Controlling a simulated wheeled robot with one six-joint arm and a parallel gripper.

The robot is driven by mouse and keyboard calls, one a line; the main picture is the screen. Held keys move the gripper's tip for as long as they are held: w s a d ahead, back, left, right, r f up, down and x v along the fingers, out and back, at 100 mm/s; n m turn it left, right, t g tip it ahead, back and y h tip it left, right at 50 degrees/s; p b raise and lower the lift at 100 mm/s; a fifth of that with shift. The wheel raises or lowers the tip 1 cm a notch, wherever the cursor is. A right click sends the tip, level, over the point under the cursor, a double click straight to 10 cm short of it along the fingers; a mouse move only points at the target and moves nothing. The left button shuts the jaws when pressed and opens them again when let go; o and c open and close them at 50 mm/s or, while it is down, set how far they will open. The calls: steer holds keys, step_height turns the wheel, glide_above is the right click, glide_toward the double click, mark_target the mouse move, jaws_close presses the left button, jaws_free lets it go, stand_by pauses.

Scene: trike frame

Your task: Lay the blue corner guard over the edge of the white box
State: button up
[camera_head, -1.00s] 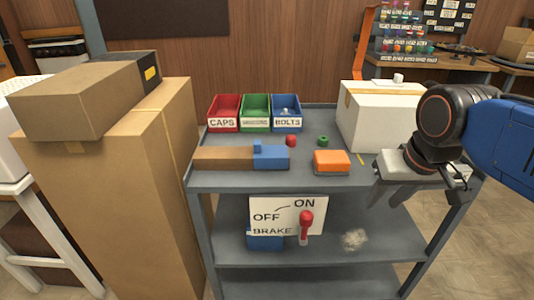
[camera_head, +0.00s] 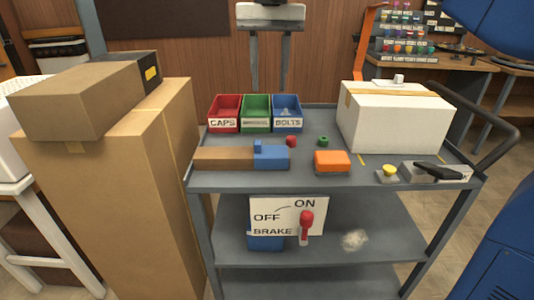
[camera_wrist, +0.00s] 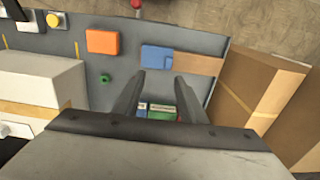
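The blue corner guard (camera_head: 272,158) appears to be the blue piece at the right end of a brown bar (camera_head: 222,158), on the cart top at left. It also shows in the wrist view (camera_wrist: 157,57). The white box (camera_head: 393,122) stands at the cart's back right, with a tan tape strip along its top. In the wrist view it is at the left (camera_wrist: 40,85). My gripper (camera_head: 271,90) is in the air at the top centre, by the bins. Its two fingers are apart with nothing between them, and it touches neither the guard nor the box.
Red, green and blue bins (camera_head: 255,112) stand at the back left of the cart (camera_head: 240,182). An orange block (camera_head: 332,160), a red cap (camera_head: 291,141), a green ring (camera_head: 323,141) and a yellow button (camera_head: 389,170) are on top.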

mark_target(258, 144)
steer(key=a+f, duration=0.1)
steer(key=f, duration=0.4)
steer(key=a+f, duration=0.1)
steer(key=f, duration=0.5)
steer(key=a+f, duration=0.1)
steer(key=f, duration=0.4)
steer(key=shift+w+f, duration=0.2)
steer(key=shift+w, duration=0.1)
jaws_close()
